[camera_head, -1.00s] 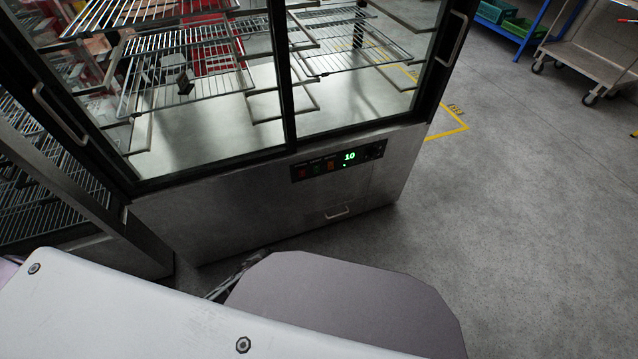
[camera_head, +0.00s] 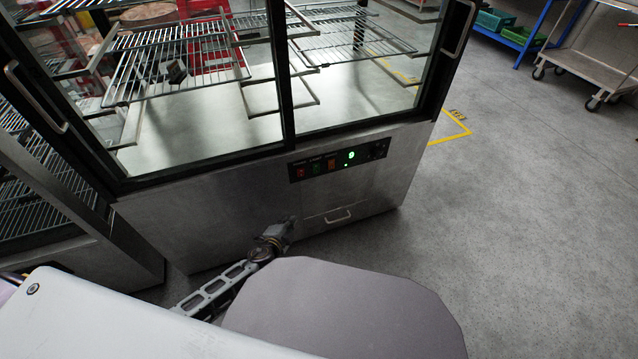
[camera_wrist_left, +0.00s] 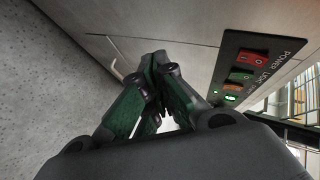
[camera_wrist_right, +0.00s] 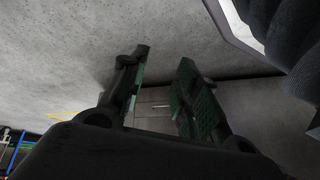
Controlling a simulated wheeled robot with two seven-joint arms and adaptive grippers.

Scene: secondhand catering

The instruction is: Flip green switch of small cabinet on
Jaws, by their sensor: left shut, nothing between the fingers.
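The small cabinet (camera_head: 230,205) is a steel-based display case with glass doors, and a black control panel (camera_head: 372,153) is on its front. The green switch (camera_head: 316,168) sits on the panel between a red switch (camera_head: 300,172) and an orange one (camera_head: 331,163). In the left wrist view the green switch (camera_wrist_left: 240,75) is right of my fingers. My left gripper (camera_head: 290,226) is shut and empty, below and left of the panel, apart from the switch; its fingers show in the left wrist view (camera_wrist_left: 158,62). My right gripper (camera_wrist_right: 165,58) is open and empty.
A small handle (camera_head: 338,217) is low on the cabinet front. Another steel-framed rack unit (camera_head: 110,262) stands at the left. The grey floor (camera_head: 520,220) at the right is clear, with a cart (camera_head: 590,65) farther back.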

